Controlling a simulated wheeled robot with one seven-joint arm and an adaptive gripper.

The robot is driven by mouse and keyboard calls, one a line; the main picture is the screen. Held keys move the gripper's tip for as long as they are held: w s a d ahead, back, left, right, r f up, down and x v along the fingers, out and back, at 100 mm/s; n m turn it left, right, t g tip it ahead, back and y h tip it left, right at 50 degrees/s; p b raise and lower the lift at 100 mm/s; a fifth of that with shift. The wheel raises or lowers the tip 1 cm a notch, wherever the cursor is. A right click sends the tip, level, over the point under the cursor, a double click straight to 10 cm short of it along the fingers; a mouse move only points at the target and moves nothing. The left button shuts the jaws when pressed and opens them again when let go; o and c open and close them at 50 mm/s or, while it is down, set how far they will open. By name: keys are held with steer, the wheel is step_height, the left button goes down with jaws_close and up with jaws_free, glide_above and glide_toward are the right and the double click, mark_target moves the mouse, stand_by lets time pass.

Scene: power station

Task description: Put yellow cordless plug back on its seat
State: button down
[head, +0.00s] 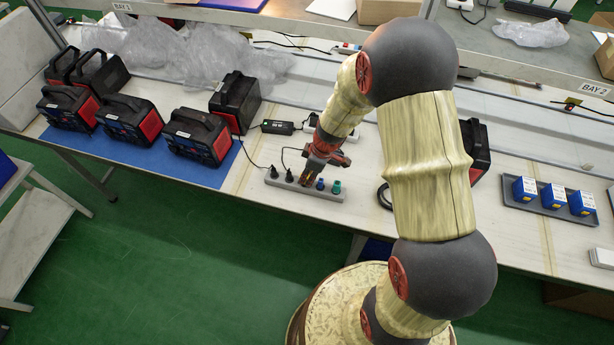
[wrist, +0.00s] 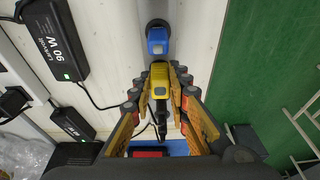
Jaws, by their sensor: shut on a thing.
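The yellow plug (wrist: 160,78) is between the fingers of my gripper (wrist: 161,85) in the wrist view, and the gripper is shut on it. In the head view my gripper (head: 308,179) is low over the grey strip (head: 329,194) and hides most of the plug. The seat under the plug is hidden, and I cannot tell whether the plug touches it. A blue plug (wrist: 157,40) stands just beyond the yellow one; it also shows in the head view (head: 320,184). A teal plug (head: 337,187) is at the strip's right end.
Black plugs with cables (head: 273,172) stand on the strip's left part. A black adapter (head: 278,127) lies behind. Black-red power units (head: 198,137) are on the blue mat at left. A tray (head: 540,209) with blue boxes is at right. The strip lies near the table's front edge.

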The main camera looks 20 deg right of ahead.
stand_by(0.6)
steer(key=c, duration=1.7)
jaws_free()
steer(key=shift+c, duration=0.2)
steer(key=shift+o, duration=0.6)
steer(key=shift+r, duration=0.1)
steer(key=v, duration=1.1)
steer(key=shift+d+r, duration=0.2)
steer(key=shift+r, duration=0.15)
steer(key=shift+s, duration=0.15)
